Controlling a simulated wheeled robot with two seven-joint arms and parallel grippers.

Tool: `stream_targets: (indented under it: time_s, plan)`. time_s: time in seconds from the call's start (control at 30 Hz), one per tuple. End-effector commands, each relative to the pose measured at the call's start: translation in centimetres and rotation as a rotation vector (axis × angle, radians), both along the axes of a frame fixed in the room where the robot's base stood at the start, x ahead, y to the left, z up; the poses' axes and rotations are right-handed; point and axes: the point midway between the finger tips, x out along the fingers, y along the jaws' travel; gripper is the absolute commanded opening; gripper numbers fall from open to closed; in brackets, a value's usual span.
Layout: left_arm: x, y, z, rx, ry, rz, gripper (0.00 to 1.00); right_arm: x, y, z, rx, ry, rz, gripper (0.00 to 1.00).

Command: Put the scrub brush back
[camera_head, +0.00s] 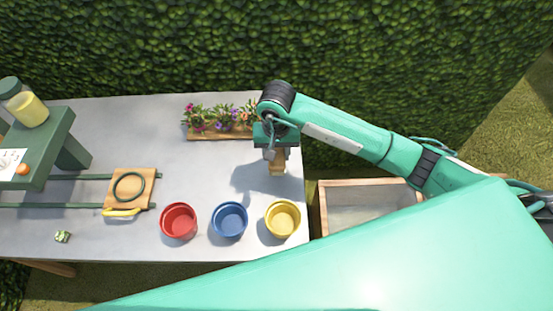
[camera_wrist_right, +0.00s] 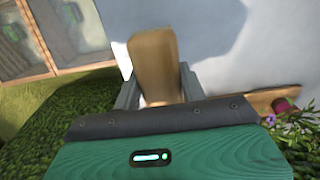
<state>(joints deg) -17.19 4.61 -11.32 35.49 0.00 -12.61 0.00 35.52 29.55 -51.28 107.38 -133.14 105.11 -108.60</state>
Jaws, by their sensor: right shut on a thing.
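My right gripper (camera_head: 275,152) is above the right end of the grey table, pointing down. It is shut on a plain wooden piece, which I take to be the scrub brush (camera_head: 277,166). In the right wrist view the brush (camera_wrist_right: 154,62) is a tan wooden block between the two grey fingers, and no bristles show. Its shadow falls on the table, and I cannot tell whether it touches the top. My left gripper is not in view.
A planter of flowers (camera_head: 215,132) stands behind, left of my gripper. Red (camera_head: 179,221), blue (camera_head: 230,220) and yellow (camera_head: 282,219) pots line the front edge. A wooden board (camera_head: 145,180) lies left. A framed box (camera_head: 322,205) stands beyond the table's right edge.

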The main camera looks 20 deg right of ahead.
Motion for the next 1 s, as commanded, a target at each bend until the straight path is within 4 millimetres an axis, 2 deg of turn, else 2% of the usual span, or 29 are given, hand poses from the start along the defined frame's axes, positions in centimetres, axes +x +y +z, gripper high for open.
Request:
stream_targets:
  time_s: [0.17, 0.5, 0.87, 0.9, 1.0]
  plan:
    - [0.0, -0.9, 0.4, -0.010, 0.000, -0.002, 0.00, 0.1, 0.0, -1.5, 0.001, 0.000, -0.002, 0.20]
    - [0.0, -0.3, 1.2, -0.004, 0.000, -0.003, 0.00, 0.0, 0.0, -5.2, 0.000, 0.001, -0.001, 0.20]
    - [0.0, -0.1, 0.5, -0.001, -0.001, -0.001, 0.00, 0.1, 0.0, -5.8, 0.001, -0.001, -0.001, 0.20]
    - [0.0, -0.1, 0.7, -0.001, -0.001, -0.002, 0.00, 0.1, 0.0, -5.6, 0.001, -0.001, -0.001, 0.47]
    - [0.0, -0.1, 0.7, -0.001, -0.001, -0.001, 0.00, 0.0, 0.0, -5.6, 0.001, -0.001, -0.001, 0.63]
